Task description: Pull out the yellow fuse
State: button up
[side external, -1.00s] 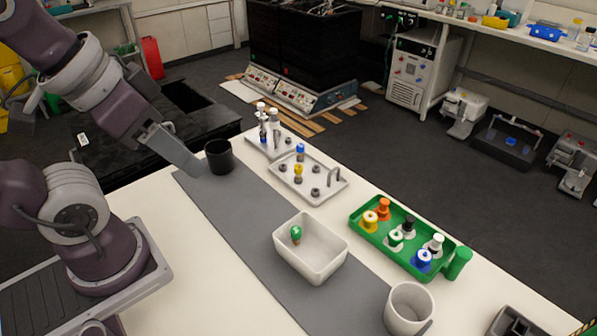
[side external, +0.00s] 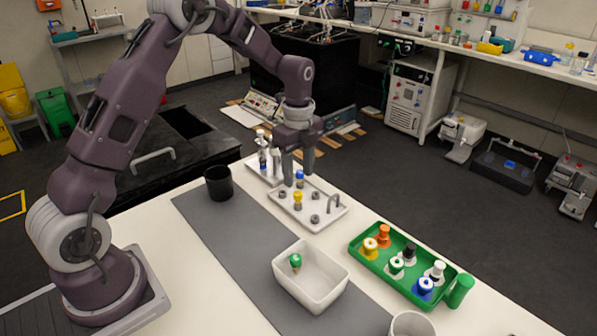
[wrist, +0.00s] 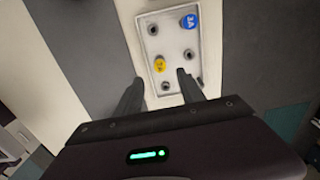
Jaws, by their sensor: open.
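The yellow fuse (side external: 297,199) stands upright in a socket of the light grey fuse tray (side external: 317,227). In the wrist view the yellow fuse (wrist: 159,66) lies between and just beyond my fingertips. A blue fuse (side external: 300,176) stands behind it in the same tray and also shows in the wrist view (wrist: 189,21). My gripper (side external: 298,170) points down above the tray, open and empty. The wrist view shows its two fingers (wrist: 160,78) spread apart, with no clear contact with the yellow fuse.
Empty sockets and a metal handle (side external: 333,203) share the tray. A white bin (side external: 322,297) with a green item is nearer. A green rack (side external: 366,262) of coloured pieces stands right, a black cup (side external: 219,184) left, and a stand with tubes (side external: 263,148) behind.

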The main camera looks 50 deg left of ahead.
aim_at(298, 193)
notch_tip(298, 193, down, 8)
jog(key=shift+r, duration=0.2)
grip_shut()
jog(key=shift+r, duration=0.2)
jog(key=shift+r, duration=1.15)
jog(key=shift+r, duration=0.1)
jog(key=shift+r, duration=1.4)
